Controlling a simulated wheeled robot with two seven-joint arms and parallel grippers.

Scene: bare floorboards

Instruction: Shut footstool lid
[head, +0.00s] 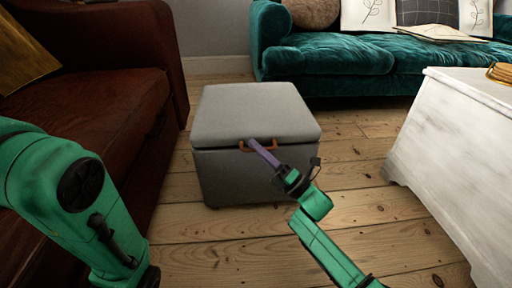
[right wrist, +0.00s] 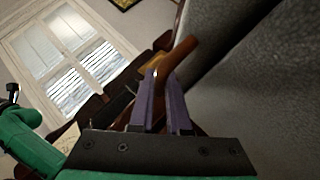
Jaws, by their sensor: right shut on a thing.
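The grey footstool (head: 235,180) stands on the floorboards in the middle of the head view. Its grey padded lid (head: 250,110) lies over the box, with a thin dark gap under its front edge at the left. A brown handle (head: 243,147) is on the lid's front edge. My right gripper (head: 253,144) reaches it from the front right, its purple fingers shut on the handle. In the right wrist view the handle (right wrist: 183,52) shows at the fingertips (right wrist: 161,78), beside the dark grey footstool surface. My left arm shows at the left, but its gripper is out of view.
A dark red-brown sofa (head: 105,85) stands close at the footstool's left. A teal sofa (head: 340,60) with cushions is behind it. A white chest (head: 450,150) stands at the right, with bare floor (head: 350,165) between it and the footstool.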

